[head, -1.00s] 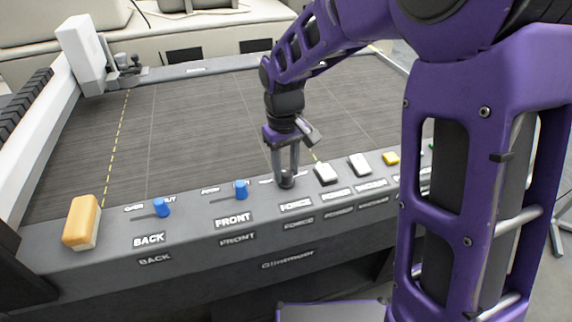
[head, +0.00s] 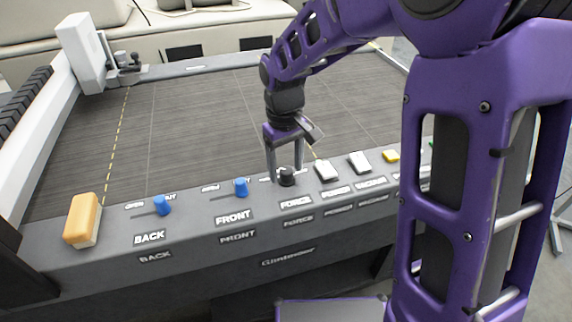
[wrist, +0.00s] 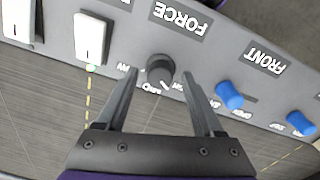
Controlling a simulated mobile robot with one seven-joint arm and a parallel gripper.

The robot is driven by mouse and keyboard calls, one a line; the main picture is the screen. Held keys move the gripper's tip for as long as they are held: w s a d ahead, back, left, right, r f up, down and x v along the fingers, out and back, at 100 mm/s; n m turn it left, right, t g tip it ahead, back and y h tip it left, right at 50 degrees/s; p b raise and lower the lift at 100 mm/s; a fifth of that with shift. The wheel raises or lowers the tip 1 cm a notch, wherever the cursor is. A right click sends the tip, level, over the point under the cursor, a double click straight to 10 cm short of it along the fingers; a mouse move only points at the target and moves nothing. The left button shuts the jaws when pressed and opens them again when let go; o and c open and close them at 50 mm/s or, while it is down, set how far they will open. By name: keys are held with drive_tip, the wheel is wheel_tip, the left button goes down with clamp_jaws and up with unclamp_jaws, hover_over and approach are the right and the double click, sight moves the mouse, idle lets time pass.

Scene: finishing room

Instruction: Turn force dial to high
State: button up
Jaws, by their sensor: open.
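The force dial (head: 287,176) is a small dark round knob on the sloped grey front panel, behind the FORCE label (head: 296,204). In the wrist view the dial (wrist: 160,68) has a pale pointer mark on the side facing my gripper, with small lettering around it that is too blurred to read fully. My gripper (head: 286,180) is open, with one finger on each side of the dial. In the wrist view my gripper (wrist: 160,80) shows a gap between each finger and the knob. Nothing is held.
Blue slider knobs for FRONT (head: 241,187) and BACK (head: 162,206) stand to the left. White switches (head: 325,171) and a yellow button (head: 391,157) are to the right. An orange-and-white block (head: 82,220) sits at the panel's left end. The dark cutting bed (head: 180,130) behind is clear.

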sight(285, 170)
wheel_tip(285, 170, up, 17)
drive_tip(key=p, duration=0.2)
drive_tip(key=shift+s+a+r, duration=0.15)
drive_tip(key=shift+r, duration=0.05)
